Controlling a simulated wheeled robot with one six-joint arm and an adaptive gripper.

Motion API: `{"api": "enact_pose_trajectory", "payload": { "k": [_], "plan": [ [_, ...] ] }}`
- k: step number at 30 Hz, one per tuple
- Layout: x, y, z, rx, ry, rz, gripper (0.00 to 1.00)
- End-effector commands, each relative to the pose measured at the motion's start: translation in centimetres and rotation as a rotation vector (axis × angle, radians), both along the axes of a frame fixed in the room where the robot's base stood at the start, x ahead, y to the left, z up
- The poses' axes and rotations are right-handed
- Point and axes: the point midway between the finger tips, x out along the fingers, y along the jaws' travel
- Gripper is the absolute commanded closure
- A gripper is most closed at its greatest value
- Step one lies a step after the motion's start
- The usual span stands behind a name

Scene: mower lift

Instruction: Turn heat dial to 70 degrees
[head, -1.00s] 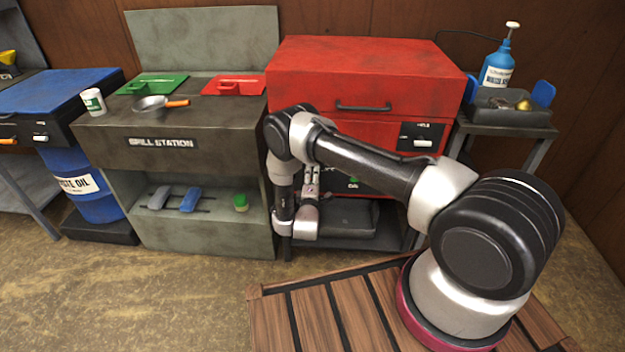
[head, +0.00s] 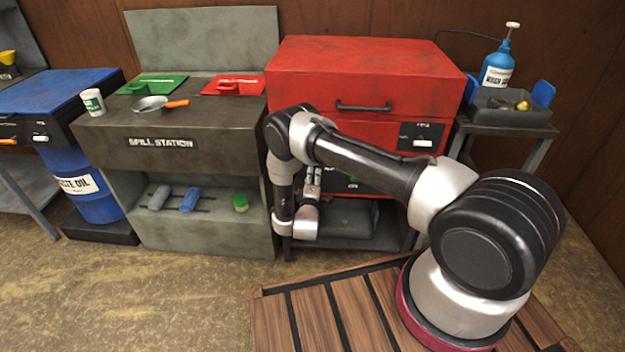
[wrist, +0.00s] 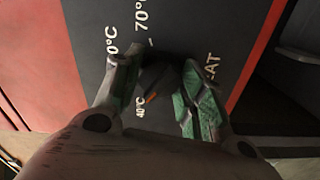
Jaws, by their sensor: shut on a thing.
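The heat dial (wrist: 155,73) is a dark knob with an orange mark (wrist: 151,97) on a dark panel (wrist: 88,28) in the wrist view. The orange mark lies near the 40°C label (wrist: 140,106). The 70°C label (wrist: 141,15) stands above the dial in the picture, with a short tick below it. Another, partly covered label ends in 0°C. My gripper (wrist: 158,70) is shut on the dial, one green-padded finger on each side. In the head view my arm hides the dial, and part of my gripper (head: 312,182) shows below the red cabinet's drawers.
The red cabinet (head: 365,70) with a dark handle stands ahead. The grey spill station (head: 105,130) is at left, with a blue barrel (head: 95,205) beyond. A side stand (head: 510,115) with a blue pump bottle (head: 497,68) is at right. A dark case sits on the lower shelf.

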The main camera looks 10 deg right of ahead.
Motion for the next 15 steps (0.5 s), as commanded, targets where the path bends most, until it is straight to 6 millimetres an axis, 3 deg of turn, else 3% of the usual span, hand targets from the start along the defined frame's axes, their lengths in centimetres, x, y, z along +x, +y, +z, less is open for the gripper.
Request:
{"api": "enact_pose_trajectory", "payload": {
  "k": [15],
  "plan": [
    [-0.05, 0.01, -0.08, 0.457, -0.147, 0.001, 0.83]
  ]
}}
